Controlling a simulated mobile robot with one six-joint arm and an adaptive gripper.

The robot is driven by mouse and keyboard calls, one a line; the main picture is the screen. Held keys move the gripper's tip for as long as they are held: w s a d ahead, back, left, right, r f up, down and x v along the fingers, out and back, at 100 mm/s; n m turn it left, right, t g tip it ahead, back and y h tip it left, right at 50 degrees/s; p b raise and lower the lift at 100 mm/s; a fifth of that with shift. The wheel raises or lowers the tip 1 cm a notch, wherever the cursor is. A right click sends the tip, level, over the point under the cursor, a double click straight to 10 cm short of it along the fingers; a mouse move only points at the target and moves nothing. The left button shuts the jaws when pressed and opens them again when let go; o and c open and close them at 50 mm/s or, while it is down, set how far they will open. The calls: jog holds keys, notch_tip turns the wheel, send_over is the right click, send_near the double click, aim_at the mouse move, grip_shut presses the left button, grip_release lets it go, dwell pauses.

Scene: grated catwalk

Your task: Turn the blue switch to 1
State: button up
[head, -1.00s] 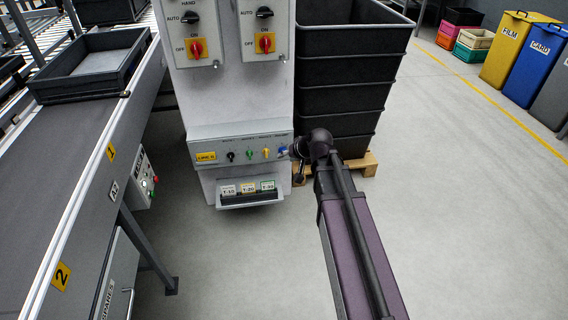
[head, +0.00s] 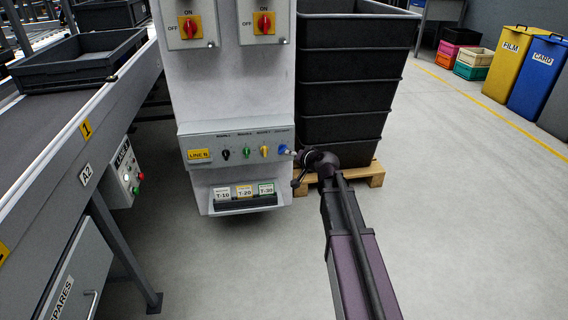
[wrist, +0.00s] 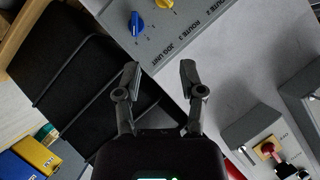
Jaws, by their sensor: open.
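The blue switch (head: 283,149) is the rightmost knob on the sloped panel (head: 225,143) of the grey cabinet. In the wrist view the blue switch (wrist: 136,23) is at the top, beside the label "JOG UNIT", with small marks around it. My gripper (wrist: 159,70) is open, with its two fingertips apart and nothing between them. The blue switch lies beyond the fingertips, up and a little left in that view, and I see no contact. In the head view my wrist is just right of the panel's right end and hides most of the gripper.
Green (head: 246,152), yellow (head: 264,151) and black (head: 225,154) knobs line the same panel. Tags hang on a ledge (head: 240,203) below. Stacked black crates (head: 345,90) on a wooden pallet (head: 372,174) stand close right. A conveyor (head: 60,130) runs left. Floor is open at right.

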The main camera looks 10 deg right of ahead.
aim_at(283, 150)
jog(key=w+d+f+m+t+h+b, duration=0.1)
jog(key=w+d+f+b, duration=0.1)
jog(key=f+b, duration=0.3)
jog(key=shift+w+d+m+t+b, duration=0.4)
jog(key=shift+w, duration=0.2)
jog(key=b+x, duration=0.3)
jog(key=x, duration=1)
jog(key=shift+w+a+b, duration=0.15)
jog(key=shift+w+b, duration=0.2)
jog(key=shift+w, duration=0.05)
grip_shut()
